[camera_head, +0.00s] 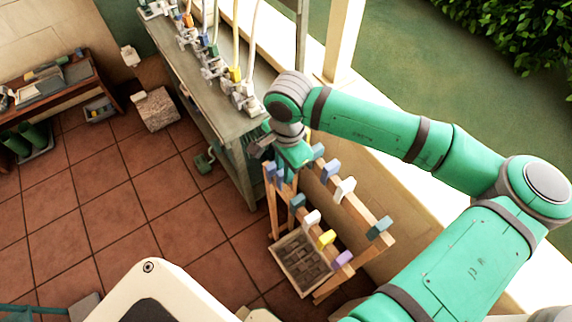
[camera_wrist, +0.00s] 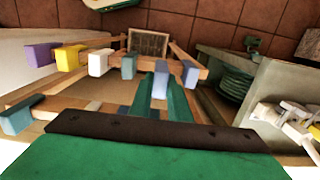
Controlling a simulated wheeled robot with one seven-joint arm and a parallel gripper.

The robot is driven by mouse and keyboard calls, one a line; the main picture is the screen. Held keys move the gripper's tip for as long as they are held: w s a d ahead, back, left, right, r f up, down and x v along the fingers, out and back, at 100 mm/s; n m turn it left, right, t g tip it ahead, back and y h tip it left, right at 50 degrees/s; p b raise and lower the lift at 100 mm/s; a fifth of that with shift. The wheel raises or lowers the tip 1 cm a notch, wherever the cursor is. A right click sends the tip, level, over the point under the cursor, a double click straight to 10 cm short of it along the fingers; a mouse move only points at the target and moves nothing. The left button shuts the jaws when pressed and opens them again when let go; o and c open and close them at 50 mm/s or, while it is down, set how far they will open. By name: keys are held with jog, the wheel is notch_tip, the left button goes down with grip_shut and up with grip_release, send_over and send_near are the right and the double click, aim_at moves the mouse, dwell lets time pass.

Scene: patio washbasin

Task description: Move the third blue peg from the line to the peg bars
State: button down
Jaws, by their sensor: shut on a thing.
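My gripper (camera_head: 281,172) is at the far end of the wooden peg bars (camera_head: 367,207), over the bar on the left. Its green fingers (camera_wrist: 160,98) are shut on a blue peg (camera_wrist: 160,78), which stands between them in the wrist view. The held peg is in line with the pegs on that bar; I cannot tell whether it touches the wood. On one side of it is another blue peg (camera_wrist: 190,73). On the other side are a grey-blue peg (camera_wrist: 128,66), a white peg (camera_wrist: 98,62), a yellow peg (camera_wrist: 70,57) and a purple peg (camera_wrist: 42,54).
The other bar carries blue pegs (camera_head: 331,169), a white peg (camera_head: 345,188) and a grey-blue peg (camera_head: 379,227). A crate (camera_head: 283,275) sits low beneath the bars. A long grey washbasin counter (camera_head: 222,92) with taps stands close behind my gripper. Tiled floor is open at left.

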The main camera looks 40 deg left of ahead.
jog(key=shift+w+f, duration=0.15)
jog(key=shift+f, duration=2.75)
jog(key=c, duration=1.6)
grip_release()
jog(key=shift+r, duration=3.95)
